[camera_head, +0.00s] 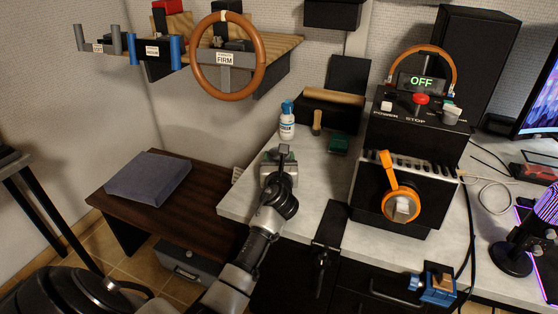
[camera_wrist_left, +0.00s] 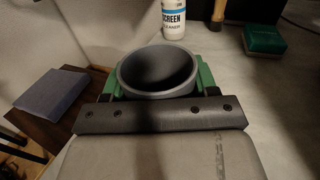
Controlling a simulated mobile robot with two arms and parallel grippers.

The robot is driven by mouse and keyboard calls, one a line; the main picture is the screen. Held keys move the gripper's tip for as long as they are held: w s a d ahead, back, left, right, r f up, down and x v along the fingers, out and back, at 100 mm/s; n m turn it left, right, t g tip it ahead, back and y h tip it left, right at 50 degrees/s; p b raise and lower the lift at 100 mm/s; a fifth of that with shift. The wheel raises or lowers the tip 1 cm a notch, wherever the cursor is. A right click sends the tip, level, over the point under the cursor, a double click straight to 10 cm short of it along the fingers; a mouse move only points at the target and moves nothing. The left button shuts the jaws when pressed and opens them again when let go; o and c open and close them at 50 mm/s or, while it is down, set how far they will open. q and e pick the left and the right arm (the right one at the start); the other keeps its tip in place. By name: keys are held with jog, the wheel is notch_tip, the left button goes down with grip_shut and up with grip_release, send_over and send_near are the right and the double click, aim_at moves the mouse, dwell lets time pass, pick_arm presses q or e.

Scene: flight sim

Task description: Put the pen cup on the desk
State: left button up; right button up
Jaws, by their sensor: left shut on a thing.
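The pen cup is a round grey cup (camera_wrist_left: 157,93) with a wide open top, and its inside looks dark and empty in the left wrist view. My left gripper (camera_head: 280,160) is shut on it, with a green finger pad on each side of the cup. In the head view the gripper is at the left end of the light marble-topped desk (camera_head: 325,168), and my gripper mostly hides the cup. I cannot tell whether the cup's base touches the desk top. My right gripper is not in view.
A white-and-blue screen cleaner bottle (camera_head: 287,122) stands just behind the cup. A brush (camera_head: 317,122) and a green sponge (camera_head: 339,143) are to the right. A black control box (camera_head: 412,130) stands farther right. Desk top between gripper and box is clear. A low brown table (camera_head: 185,215) is left.

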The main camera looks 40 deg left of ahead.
pick_arm(q)
jog(key=shift+f, duration=0.1)
jog(key=shift+f, duration=0.1)
jog(key=o, duration=0.9)
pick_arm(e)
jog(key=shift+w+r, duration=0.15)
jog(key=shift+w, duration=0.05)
pick_arm(q)
jog(key=shift+s+d+r, duration=0.15)
jog(key=shift+s+r, duration=0.05)
jog(key=p+v, duration=0.1)
jog(key=v, duration=1)
jog(key=shift+s+d, duration=0.15)
jog(key=shift+s, duration=0.1)
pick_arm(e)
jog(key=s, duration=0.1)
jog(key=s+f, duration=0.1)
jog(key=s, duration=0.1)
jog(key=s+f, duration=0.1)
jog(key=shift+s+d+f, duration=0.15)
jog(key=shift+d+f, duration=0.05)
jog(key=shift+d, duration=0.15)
